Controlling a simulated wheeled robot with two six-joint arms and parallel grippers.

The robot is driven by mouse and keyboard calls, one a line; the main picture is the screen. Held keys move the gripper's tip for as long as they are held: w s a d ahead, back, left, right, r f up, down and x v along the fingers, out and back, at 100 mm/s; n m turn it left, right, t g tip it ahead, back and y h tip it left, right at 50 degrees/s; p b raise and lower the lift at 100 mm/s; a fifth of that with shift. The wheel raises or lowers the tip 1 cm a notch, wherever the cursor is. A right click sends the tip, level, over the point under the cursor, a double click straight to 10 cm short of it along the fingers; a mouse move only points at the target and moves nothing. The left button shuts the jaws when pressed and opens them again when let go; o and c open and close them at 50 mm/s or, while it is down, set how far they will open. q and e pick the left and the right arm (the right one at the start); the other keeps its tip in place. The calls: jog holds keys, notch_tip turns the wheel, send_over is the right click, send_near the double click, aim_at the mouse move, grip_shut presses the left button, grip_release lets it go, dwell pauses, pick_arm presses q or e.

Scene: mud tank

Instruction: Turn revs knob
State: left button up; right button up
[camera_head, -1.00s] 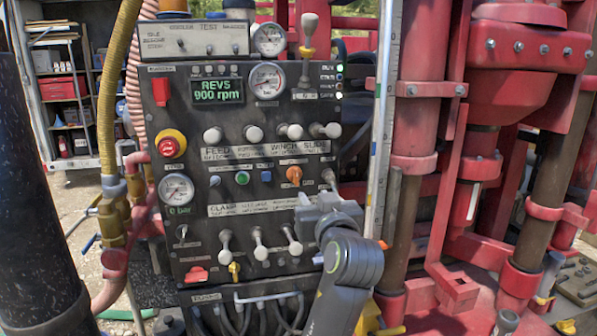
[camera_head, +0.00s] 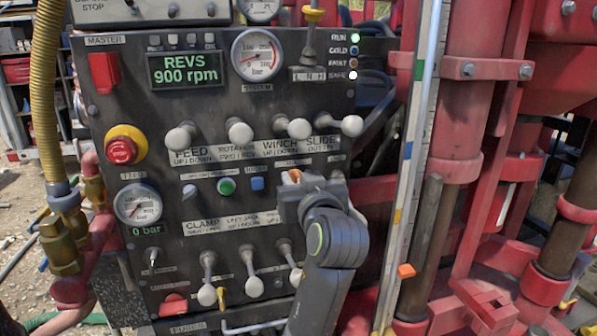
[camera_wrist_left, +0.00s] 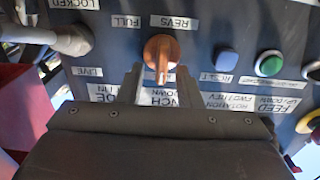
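The orange revs knob (camera_wrist_left: 161,55) sits on the dark control panel under a REVS label in the left wrist view, its pointer toward the bottom of that picture. In the head view only a bit of the orange knob (camera_head: 293,176) shows above my left gripper (camera_head: 300,188). In the left wrist view, my left gripper (camera_wrist_left: 157,84) has its fingers apart, one on each side of the knob's lower end. I see gaps beside the knob; contact cannot be told. The display (camera_head: 185,68) reads REVS 900 rpm. My right gripper is not in view.
White-knobbed levers (camera_head: 240,133) stick out above the revs knob, and more (camera_head: 254,287) below. A green button (camera_head: 226,186) and a blue button (camera_head: 257,183) lie left of it. A red emergency stop (camera_head: 121,150) is further left. Red rig pipes stand at right.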

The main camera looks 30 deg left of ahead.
pick_arm(q)
jog(key=shift+a+r, duration=0.1)
jog(key=shift+s+r, duration=0.1)
grip_shut()
